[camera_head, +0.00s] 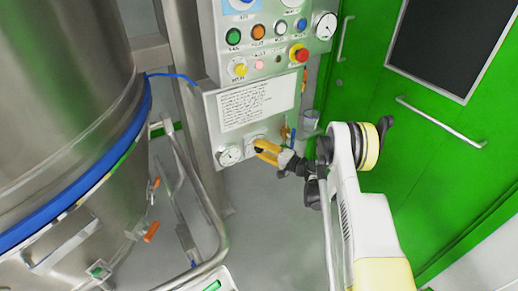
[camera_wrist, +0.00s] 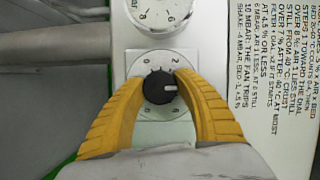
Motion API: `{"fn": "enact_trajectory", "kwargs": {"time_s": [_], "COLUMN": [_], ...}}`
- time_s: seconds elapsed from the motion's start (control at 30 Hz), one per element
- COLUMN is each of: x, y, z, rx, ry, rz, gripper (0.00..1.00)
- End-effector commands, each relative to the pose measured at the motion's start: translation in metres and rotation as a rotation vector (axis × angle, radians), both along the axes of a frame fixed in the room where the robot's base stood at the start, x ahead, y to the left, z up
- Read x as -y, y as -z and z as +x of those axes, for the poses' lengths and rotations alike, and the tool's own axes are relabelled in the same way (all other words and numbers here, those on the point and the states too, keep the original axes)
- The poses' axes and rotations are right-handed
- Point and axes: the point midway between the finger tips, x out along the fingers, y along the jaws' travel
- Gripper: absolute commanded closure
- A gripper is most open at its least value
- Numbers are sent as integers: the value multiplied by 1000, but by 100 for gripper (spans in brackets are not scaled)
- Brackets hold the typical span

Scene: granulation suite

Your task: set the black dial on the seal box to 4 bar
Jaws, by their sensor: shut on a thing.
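The seal box (camera_head: 213,142) is the lower grey box with a printed label, a gauge and the dial. The black dial (camera_wrist: 158,89) is in the middle of the wrist view, on a small pale scale plate (camera_wrist: 183,131). Its white pointer mark faces right in that view. In the head view my gripper (camera_head: 265,149) reaches the box's lower right and hides the dial.
A round gauge (camera_wrist: 157,13) sits beside the dial; it also shows in the head view (camera_head: 230,155). The printed label (camera_head: 253,104) is above. A button panel (camera_head: 262,50) hangs higher. A steel vessel (camera_head: 60,100) with rails stands left, green doors (camera_head: 425,100) right.

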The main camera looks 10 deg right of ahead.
Motion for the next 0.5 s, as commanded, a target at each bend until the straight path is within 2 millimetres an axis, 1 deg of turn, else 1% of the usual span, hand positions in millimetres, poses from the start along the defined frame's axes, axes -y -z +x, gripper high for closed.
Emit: {"fn": "enact_trajectory", "kwargs": {"time_s": [0.4,0.43,0.47,0.5], "x": [0,0,0,0], "y": [0,0,0,0], "z": [0,0,0,0], "rx": [-2,-2,-2,-2], "ry": [1,1,1,1], "rz": [5,5,5,5], "gripper": [94,54,45,39]}}
